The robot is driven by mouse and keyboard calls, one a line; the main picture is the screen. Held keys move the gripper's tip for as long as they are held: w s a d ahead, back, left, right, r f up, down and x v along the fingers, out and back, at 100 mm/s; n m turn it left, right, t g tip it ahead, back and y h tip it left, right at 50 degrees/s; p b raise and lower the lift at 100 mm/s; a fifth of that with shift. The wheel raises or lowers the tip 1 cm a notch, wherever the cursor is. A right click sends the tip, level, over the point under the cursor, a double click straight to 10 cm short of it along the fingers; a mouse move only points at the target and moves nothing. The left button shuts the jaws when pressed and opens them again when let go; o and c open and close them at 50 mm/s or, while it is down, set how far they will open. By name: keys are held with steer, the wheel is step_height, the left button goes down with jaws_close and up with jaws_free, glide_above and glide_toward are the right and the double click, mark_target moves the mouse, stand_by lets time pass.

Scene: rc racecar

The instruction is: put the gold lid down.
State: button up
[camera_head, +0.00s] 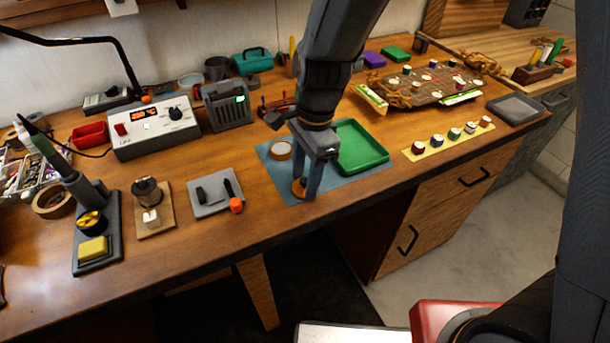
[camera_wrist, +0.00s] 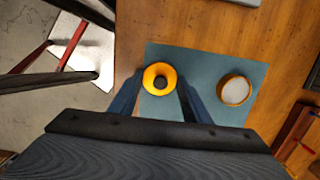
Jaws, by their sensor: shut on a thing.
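The gold lid (camera_wrist: 161,71) is a round, gold-orange disc with a dark knob in its middle. My gripper (camera_wrist: 160,83) is shut on it, one finger on each side in the wrist view. In the head view the gold lid (camera_head: 298,188) shows between the fingertips of my gripper (camera_head: 303,192), low over the front part of the blue mat (camera_head: 335,183). I cannot tell whether it touches the mat. A round gold-rimmed container with a pale inside (camera_wrist: 234,90) stands on the mat, apart from the lid; it also shows in the head view (camera_head: 280,151).
A green tray (camera_head: 361,165) lies on the mat's right side. A grey tray (camera_head: 213,209) with small dark parts and an orange piece is to the left. A yellow strip with several small jars (camera_head: 447,137) is to the right. The table's front edge is close.

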steer(key=shift+f, duration=0.15)
steer(key=o, duration=1)
step_height(320, 180, up, 12)
steer(key=d+b, duration=0.1)
steer(key=b, duration=0.1)
steer(key=s+d+f+n, duration=0.1)
steer(key=d+f+n, duration=0.1)
steer(key=d+n, duration=0.2)
steer(key=s+d+f+n+t, duration=0.1)
steer(key=d+f+n, duration=0.2)
steer(key=d, duration=0.8)
steer(key=d+f+n+t+h, duration=0.1)
steer(key=d+f+n, duration=0.2)
steer(key=d, duration=0.5)
steer(key=shift+s+f+n, duration=0.15)
steer(key=shift+s+n, duration=0.25)
steer(key=shift+n, duration=0.5)
